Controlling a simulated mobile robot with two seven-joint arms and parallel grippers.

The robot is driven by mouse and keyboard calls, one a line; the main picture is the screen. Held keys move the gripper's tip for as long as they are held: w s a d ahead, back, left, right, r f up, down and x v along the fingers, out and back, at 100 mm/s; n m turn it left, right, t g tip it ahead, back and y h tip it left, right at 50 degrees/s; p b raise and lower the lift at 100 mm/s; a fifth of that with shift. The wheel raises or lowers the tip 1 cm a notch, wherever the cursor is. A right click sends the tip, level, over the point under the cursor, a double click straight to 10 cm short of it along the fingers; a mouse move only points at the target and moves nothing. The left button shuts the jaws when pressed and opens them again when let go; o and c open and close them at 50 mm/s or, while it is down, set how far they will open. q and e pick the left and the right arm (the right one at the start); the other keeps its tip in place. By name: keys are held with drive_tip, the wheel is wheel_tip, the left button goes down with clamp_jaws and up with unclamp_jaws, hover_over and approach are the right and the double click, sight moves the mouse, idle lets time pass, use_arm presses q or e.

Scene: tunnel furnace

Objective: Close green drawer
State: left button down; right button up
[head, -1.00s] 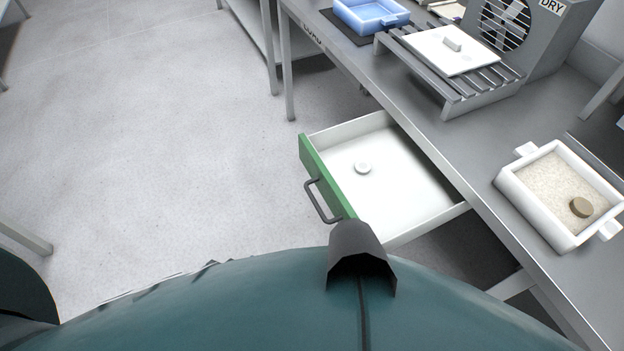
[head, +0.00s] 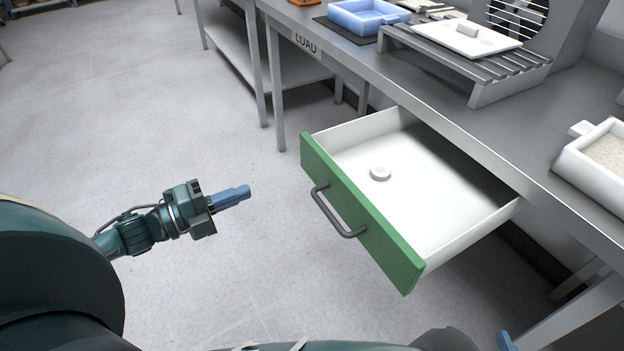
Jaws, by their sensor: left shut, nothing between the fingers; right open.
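The green drawer (head: 362,213) stands pulled out from under the grey workbench. Its green front has a dark bar handle (head: 337,213), and its white inside holds a small round white disc (head: 380,174). My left gripper (head: 246,191) is to the left of the drawer front, apart from it, with its blue fingers shut and empty, pointing toward the handle. My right gripper (head: 480,338) shows only in part at the bottom edge, below the drawer's near corner. Its blue fingers are apart and most of it is cut off.
Bench legs stand behind the drawer. The floor left of the drawer is clear.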

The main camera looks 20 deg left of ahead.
sight(313, 166)
use_arm(q)
drive_tip(key=b+x, duration=0.2)
drive_tip(key=x, duration=1.1)
drive_tip(key=shift+w+d+r, duration=0.1)
drive_tip(key=shift+w+d, duration=0.05)
drive_tip(key=shift+d, duration=0.05)
use_arm(e)
drive_tip(key=shift+w+a+f+n, duration=0.15)
drive_tip(key=shift+a+f+n, duration=0.1)
drive_tip(key=shift+f, duration=0.3)
drive_tip(key=shift+w+a+f+n, duration=0.1)
drive_tip(key=shift+a+f+n, duration=0.1)
drive_tip(key=shift+f, duration=0.35)
use_arm(q)
drive_tip(key=shift+w+d, duration=0.1)
use_arm(e)
drive_tip(key=shift+w, duration=0.1)
